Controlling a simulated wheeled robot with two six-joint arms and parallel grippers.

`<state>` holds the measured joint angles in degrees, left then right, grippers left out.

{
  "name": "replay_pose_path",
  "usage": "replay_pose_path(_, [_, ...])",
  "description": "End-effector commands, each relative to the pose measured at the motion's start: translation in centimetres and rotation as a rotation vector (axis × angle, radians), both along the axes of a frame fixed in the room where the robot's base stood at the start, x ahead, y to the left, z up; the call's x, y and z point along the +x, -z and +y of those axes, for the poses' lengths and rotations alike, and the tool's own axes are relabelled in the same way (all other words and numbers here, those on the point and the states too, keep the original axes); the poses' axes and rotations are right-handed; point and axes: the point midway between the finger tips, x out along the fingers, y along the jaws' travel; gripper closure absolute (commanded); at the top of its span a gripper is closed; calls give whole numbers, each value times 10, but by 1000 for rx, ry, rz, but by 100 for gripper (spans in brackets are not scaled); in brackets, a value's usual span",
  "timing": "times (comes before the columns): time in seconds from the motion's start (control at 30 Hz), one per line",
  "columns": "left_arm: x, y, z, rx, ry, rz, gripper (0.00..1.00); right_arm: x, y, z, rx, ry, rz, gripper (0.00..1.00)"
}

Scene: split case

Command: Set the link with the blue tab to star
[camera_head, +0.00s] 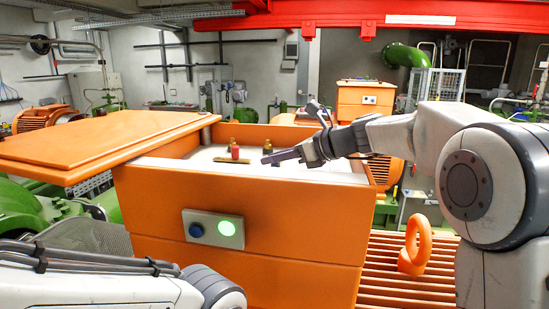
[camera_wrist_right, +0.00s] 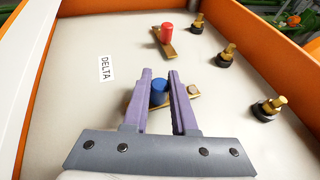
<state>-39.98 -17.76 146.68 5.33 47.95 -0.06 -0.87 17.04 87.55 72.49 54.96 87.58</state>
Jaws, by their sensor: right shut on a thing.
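In the right wrist view the blue tab (camera_wrist_right: 160,92) stands on a brass link (camera_wrist_right: 183,102) inside the case. My right gripper (camera_wrist_right: 160,75) is shut on the blue tab, a finger on each side. The link's free end points right, with a round stud (camera_wrist_right: 194,90) there. In the head view my right gripper (camera_head: 268,159) reaches into the case from the right, and the blue tab is not clearly visible. A DELTA label (camera_wrist_right: 105,68) lies left of the link. No star label shows. My left gripper is out of view.
A red tab (camera_wrist_right: 167,33) stands on another brass link (camera_wrist_right: 168,48) beyond the blue one. Three brass terminals on black bases, one being (camera_wrist_right: 228,57), line the right side. Orange case walls (camera_head: 240,190) surround the floor, and an orange lid (camera_head: 95,145) sits at the left.

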Motion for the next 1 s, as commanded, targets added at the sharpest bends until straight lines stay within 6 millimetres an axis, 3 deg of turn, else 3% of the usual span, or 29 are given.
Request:
replay_pose_path(0.5, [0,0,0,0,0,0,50,3,0,-23,-1,-356,-2,100])
replay_pose_path(1.0, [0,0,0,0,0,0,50,5,-1,-30,-1,-505,-4,100])
